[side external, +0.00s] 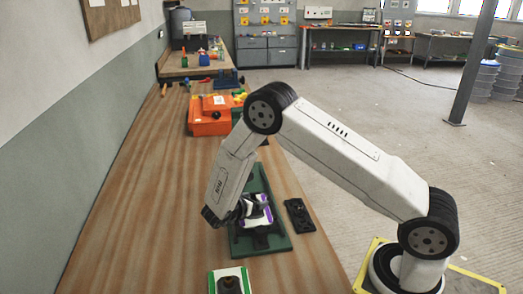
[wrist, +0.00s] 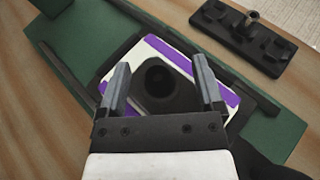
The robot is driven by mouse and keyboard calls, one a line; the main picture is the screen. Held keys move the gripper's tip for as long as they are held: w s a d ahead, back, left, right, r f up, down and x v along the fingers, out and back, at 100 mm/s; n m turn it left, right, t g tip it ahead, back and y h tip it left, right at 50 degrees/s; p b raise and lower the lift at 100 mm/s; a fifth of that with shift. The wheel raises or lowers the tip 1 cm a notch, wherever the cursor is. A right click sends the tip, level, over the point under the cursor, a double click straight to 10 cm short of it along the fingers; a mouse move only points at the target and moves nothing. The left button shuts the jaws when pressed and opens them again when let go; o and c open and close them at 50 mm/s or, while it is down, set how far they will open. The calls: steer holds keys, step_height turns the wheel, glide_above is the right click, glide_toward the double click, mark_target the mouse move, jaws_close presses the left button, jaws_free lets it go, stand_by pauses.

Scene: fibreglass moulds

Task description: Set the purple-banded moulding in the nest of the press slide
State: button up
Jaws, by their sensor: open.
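The purple-banded moulding (wrist: 170,52) is a white plate with purple bands and a dark, holed block in its middle. It lies on the green press slide (wrist: 278,128), against the slide's black nest (wrist: 121,55). My gripper (wrist: 160,66) is open, with one finger on each side of the dark block. In the side view my gripper (side external: 238,213) is down over the moulding (side external: 264,213) on the slide (side external: 280,238) and partly covers it. My gripper hides the moulding's near edge, so I cannot tell whether it sits fully down in the nest.
A black fixture plate (side external: 299,214) lies just right of the slide; the wrist view shows its posts (wrist: 243,35). A green-banded moulding (side external: 229,281) stands at the front. An orange case (side external: 209,116) stands farther back. Bare bench lies to the left.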

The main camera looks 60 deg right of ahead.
steer(key=shift+r, duration=0.25)
steer(key=v, duration=1.2)
steer(key=shift+f, duration=0.1)
